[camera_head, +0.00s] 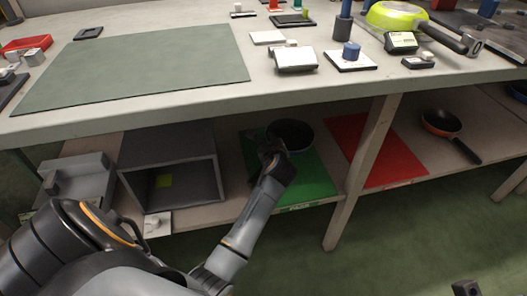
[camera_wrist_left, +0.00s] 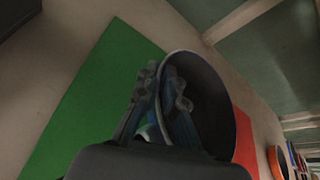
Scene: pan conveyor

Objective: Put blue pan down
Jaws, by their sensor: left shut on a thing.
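The blue pan (camera_head: 294,133) is over the green mat (camera_head: 311,184) on the lower shelf. Its dark inside faces up in the head view. The pan also shows in the left wrist view (camera_wrist_left: 205,95), where its round bowl is beside the fingers. My left gripper (camera_head: 272,148) reaches in under the table top and is shut on the blue pan, near its handle side. The handle is mostly hidden by the gripper. I cannot tell whether the pan touches the mat. A dark gripper-like part shows at the bottom right edge of the head view; I cannot tell its state.
A grey open box (camera_head: 207,188) stands left of the green mat. An orange pan (camera_head: 441,124) lies farther right. The table top (camera_head: 200,110) overhangs the shelf.

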